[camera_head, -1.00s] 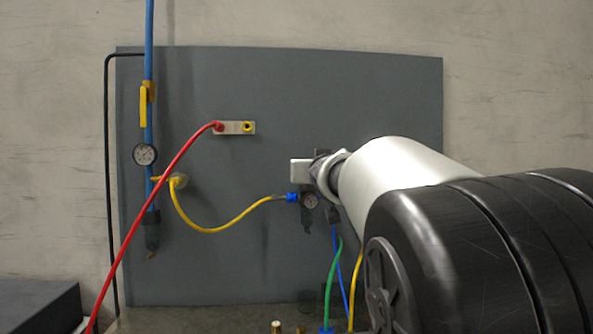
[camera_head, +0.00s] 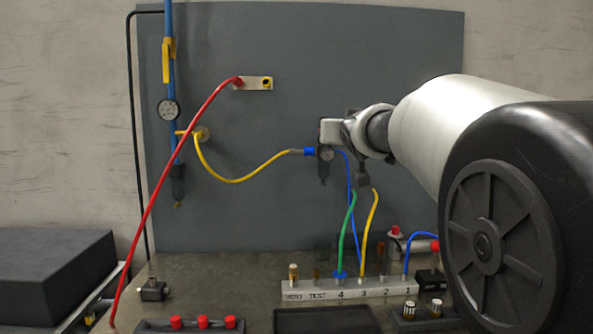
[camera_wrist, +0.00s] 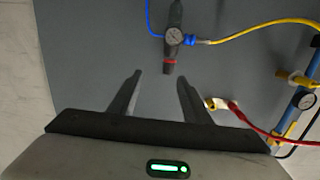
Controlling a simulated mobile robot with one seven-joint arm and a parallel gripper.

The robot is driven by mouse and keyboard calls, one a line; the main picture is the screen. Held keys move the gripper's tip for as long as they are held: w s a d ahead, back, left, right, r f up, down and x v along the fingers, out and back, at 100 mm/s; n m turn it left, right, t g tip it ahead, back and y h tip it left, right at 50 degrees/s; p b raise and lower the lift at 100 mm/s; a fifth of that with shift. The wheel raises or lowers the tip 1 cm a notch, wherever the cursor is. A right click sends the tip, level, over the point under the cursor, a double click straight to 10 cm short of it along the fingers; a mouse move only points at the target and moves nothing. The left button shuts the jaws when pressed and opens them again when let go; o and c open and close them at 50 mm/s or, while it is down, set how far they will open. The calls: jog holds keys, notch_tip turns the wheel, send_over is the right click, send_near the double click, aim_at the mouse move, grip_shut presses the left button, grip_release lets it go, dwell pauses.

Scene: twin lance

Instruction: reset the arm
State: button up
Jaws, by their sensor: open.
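My gripper (camera_wrist: 158,85) shows in the wrist view with its two dark fingers spread apart and nothing between them. In the head view my arm reaches in from the right, and its wrist end is in front of the grey panel (camera_head: 290,50), right of a small gauge unit (camera_head: 325,168). The fingers are hard to make out there. In the wrist view the gauge unit (camera_wrist: 173,38) lies beyond the fingertips, apart from them.
A red hose (camera_head: 180,165) runs from a panel fitting to the bench. A yellow hose (camera_head: 235,181) joins the gauge unit. A labelled manifold (camera_head: 350,290) with green, yellow and blue hoses stands below my arm. A black block (camera_head: 50,260) is at left.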

jog(key=s+d+f+m+g, duration=0.1)
jog(key=s+d+f+g, duration=0.25)
jog(key=s+f, duration=0.5)
jog(key=s+a+f+n+g, duration=0.1)
jog(key=s+a+f+g, duration=0.15)
jog(key=s+f, duration=0.65)
jog(key=s+a+f+g+y, duration=0.1)
jog(key=s+f+g, duration=0.3)
jog(key=s, duration=0.8)
jog(key=s+a+f+n+g, duration=0.1)
jog(key=s+a+f, duration=0.1)
jog(key=s+f, duration=0.75)
notch_tip(320, 180, up, 25)
jog(key=s+p, duration=0.2)
jog(key=p, duration=2.3)
jog(key=shift+s+r, duration=0.15)
jog(key=shift+s, duration=0.05)
jog(key=shift+a, duration=0.1)
jog(key=shift+c, duration=0.4)
